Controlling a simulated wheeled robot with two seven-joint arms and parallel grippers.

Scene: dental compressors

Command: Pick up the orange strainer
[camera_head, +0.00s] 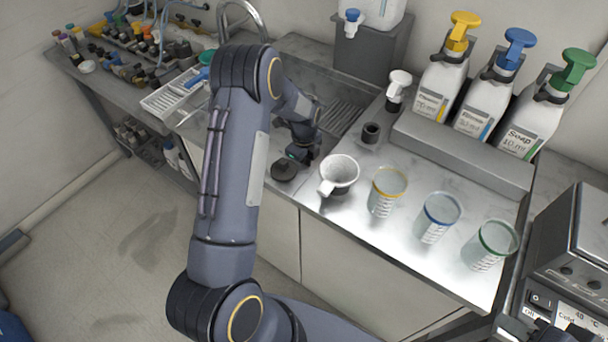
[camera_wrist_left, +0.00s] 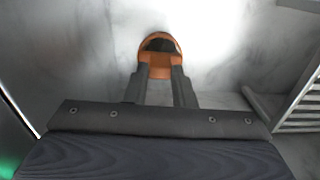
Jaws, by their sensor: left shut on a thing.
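The orange strainer (camera_wrist_left: 160,44) shows in the left wrist view, with an orange rim and a dark inside. My left gripper (camera_wrist_left: 160,76) is shut on its orange handle, one dark finger on each side. In the head view my left arm reaches over the sink side of the counter, and I cannot make out the strainer there. My right gripper (camera_head: 556,333) shows only as a dark part at the bottom right edge, cut off by the frame. Its jaws cannot be read.
Pump bottles (camera_head: 480,105) line the raised shelf behind. A grey machine (camera_head: 575,245) stands at the right. A sink (camera_head: 340,118) lies behind my left arm.

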